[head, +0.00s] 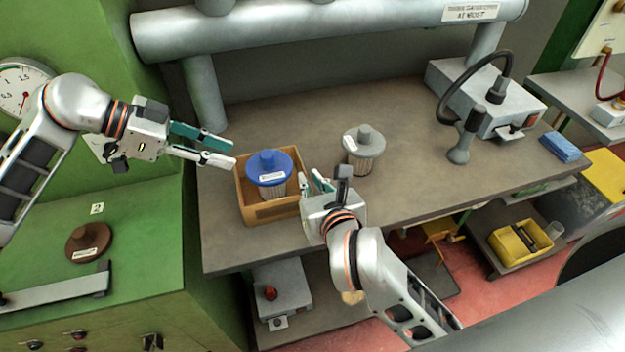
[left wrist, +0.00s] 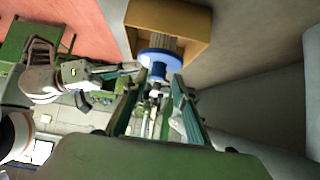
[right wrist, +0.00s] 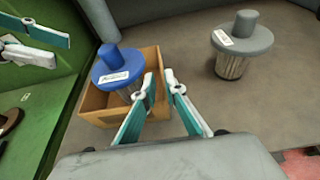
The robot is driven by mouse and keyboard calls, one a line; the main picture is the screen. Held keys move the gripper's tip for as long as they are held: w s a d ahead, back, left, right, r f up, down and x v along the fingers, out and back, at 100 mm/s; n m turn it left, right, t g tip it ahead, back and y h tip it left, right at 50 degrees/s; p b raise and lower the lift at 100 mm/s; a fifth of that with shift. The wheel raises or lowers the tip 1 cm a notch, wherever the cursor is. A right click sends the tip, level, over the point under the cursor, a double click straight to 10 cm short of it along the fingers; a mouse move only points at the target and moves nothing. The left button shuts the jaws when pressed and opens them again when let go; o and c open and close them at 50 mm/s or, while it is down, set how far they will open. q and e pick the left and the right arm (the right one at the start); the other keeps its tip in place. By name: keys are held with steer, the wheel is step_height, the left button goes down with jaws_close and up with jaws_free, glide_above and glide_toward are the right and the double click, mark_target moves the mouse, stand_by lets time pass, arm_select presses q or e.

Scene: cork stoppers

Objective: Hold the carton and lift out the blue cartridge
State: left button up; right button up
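The blue cartridge (head: 268,168) stands upright in the open brown carton (head: 277,212) on the workbench. Its blue cap and knob rise above the carton rim, and its pleated lower part is partly hidden by the walls. It also shows in the left wrist view (left wrist: 158,62) and the right wrist view (right wrist: 117,66). My left gripper (head: 234,150) is open and empty, to the left of the cartridge and apart from it. My right gripper (head: 316,178) is open at the carton's right side (right wrist: 158,112); whether a finger touches the wall I cannot tell.
A grey cartridge (head: 363,147) stands on the bench behind and right of the carton. A grey device (head: 487,100) with a hose and a blue block (head: 559,147) are farther right. A large pipe (head: 330,30) runs above the bench's back. The bench middle is clear.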

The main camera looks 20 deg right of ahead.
mark_target(303, 168)
steer(key=x, duration=0.7)
steer(key=shift+w+f, duration=0.1)
steer(key=shift+w, duration=0.05)
steer(key=shift+c, duration=0.3)
jaws_close()
